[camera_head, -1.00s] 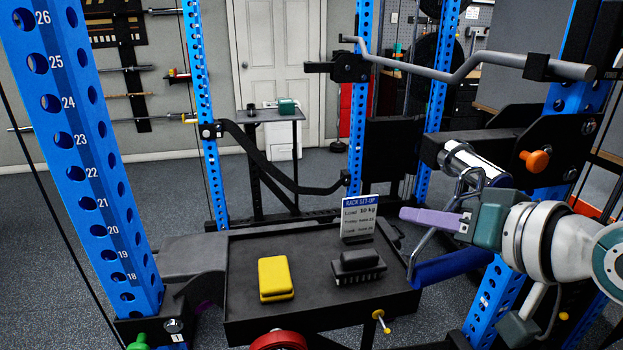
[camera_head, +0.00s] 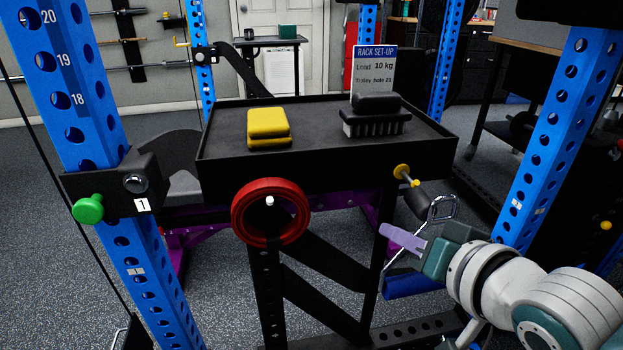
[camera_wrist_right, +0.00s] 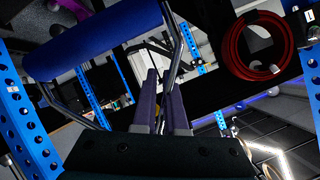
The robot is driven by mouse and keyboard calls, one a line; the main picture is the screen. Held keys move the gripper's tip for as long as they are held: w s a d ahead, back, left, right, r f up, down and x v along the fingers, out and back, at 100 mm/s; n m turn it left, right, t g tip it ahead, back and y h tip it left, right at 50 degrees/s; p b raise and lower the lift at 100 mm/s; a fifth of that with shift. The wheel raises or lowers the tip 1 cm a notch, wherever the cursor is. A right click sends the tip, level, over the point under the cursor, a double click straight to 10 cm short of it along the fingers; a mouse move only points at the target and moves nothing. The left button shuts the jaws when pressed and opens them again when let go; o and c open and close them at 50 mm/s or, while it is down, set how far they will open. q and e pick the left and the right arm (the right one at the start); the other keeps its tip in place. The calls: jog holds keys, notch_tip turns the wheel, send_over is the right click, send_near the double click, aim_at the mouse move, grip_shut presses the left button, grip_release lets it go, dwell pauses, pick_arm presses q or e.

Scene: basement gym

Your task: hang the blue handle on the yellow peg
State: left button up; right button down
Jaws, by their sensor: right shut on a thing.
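The blue handle has a blue grip (camera_head: 411,285) and a bent metal frame (camera_head: 441,208). My right gripper (camera_head: 392,238), with purple fingers, is shut on the metal frame and holds it in the air. The blue grip hangs low in the head view and also shows large at the upper left of the right wrist view (camera_wrist_right: 95,42). The yellow peg (camera_head: 404,174) sticks out from the tray's front face at the right. In the head view the handle is below and right of the peg, and they look apart; the depth gap is unclear. My left gripper is out of view.
A black tray (camera_head: 325,177) holds a yellow block (camera_head: 268,127), a black brush (camera_head: 375,115) and a sign (camera_head: 374,70). A red ring (camera_head: 270,212) is on its front. Blue rack posts (camera_head: 550,140) stand either side.

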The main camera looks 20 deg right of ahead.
jog(key=w+d+f+b, duration=0.1)
jog(key=w+d+b, duration=0.1)
jog(key=w+b, duration=0.5)
jog(key=x, duration=0.2)
jog(key=shift+w, duration=0.4)
dwell(0.5)
dwell(0.6)
jog(key=c, duration=0.9)
grip_release()
